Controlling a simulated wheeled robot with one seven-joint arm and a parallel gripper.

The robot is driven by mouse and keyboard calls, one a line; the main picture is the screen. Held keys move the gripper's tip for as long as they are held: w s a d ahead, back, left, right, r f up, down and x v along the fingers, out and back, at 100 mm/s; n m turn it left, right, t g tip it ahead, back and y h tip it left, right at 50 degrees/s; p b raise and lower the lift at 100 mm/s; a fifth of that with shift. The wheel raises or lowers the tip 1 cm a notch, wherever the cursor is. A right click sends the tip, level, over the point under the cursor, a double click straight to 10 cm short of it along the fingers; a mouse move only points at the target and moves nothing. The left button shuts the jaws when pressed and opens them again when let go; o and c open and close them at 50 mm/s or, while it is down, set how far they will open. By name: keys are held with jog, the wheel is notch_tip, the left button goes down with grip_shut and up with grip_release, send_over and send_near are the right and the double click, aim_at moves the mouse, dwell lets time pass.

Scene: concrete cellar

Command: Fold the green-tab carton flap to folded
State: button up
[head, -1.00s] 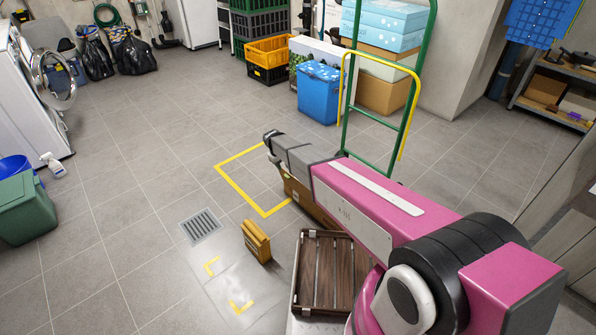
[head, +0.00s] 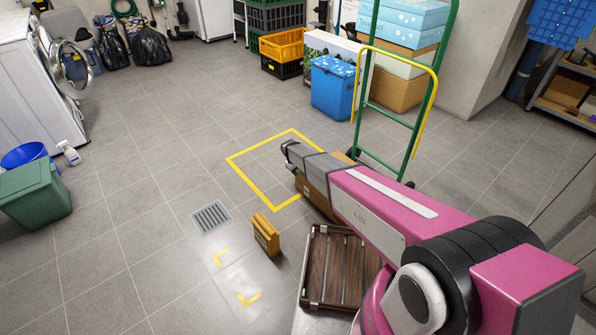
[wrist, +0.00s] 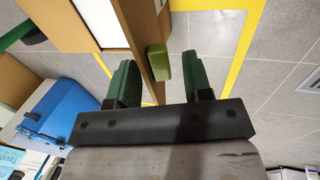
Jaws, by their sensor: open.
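In the wrist view my gripper (wrist: 159,58) is open, with its two dark green fingers apart. A lighter green tab (wrist: 158,64) shows between the fingers, on a brown cardboard flap (wrist: 138,28) seen almost edge-on. I cannot tell whether either finger touches the tab. The open carton (wrist: 65,22) lies at the upper left of that view, with something white inside. In the head view the carton (head: 318,197) stands on the floor by the yellow outline, mostly hidden behind my arm. My fingers and the tab are hidden there.
A yellow floor outline (head: 245,182) surrounds the carton area. A green hand truck (head: 392,150) and blue cooler (head: 333,88) stand behind. A small yellow-brown item (head: 266,235) and a slatted wooden crate (head: 319,295) are nearer.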

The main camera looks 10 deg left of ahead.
jog(key=shift+f, duration=0.15)
grip_shut()
jog(key=shift+w+d, duration=0.15)
jog(key=shift+d, duration=0.05)
dwell(0.4)
